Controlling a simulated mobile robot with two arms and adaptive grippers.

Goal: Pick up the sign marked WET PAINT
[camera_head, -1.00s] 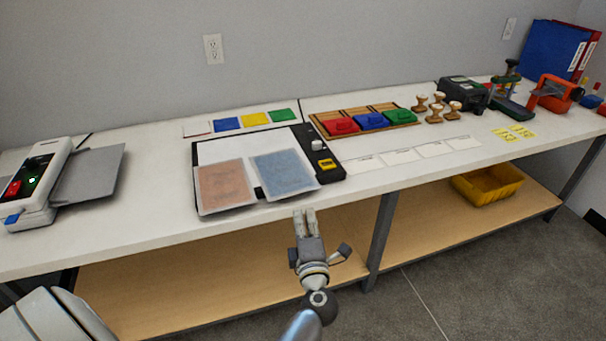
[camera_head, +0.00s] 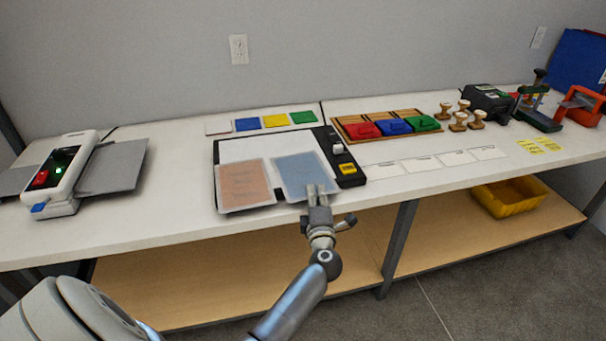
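Two flat laminated sheets lie at the front of a black-edged board on the table: a salmon one (camera_head: 243,185) and a blue one (camera_head: 298,172). Print on them is too small to read, so I cannot tell which, if either, says WET PAINT. My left gripper (camera_head: 319,189) is at the blue sheet's front right corner, its fingertips overlapping that edge in the picture. Whether they touch the sheet is unclear. Its two fingers stand side by side with a narrow gap, and nothing shows held between them. My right gripper is not in view.
A laminator-like machine (camera_head: 68,178) stands at the left. Coloured squares (camera_head: 275,121) lie behind the board. A wooden tray (camera_head: 347,124) with red, blue and green blocks, white cards (camera_head: 422,163) and wooden stamps (camera_head: 460,121) are to the right. A yellow bin (camera_head: 508,198) sits on the lower shelf.

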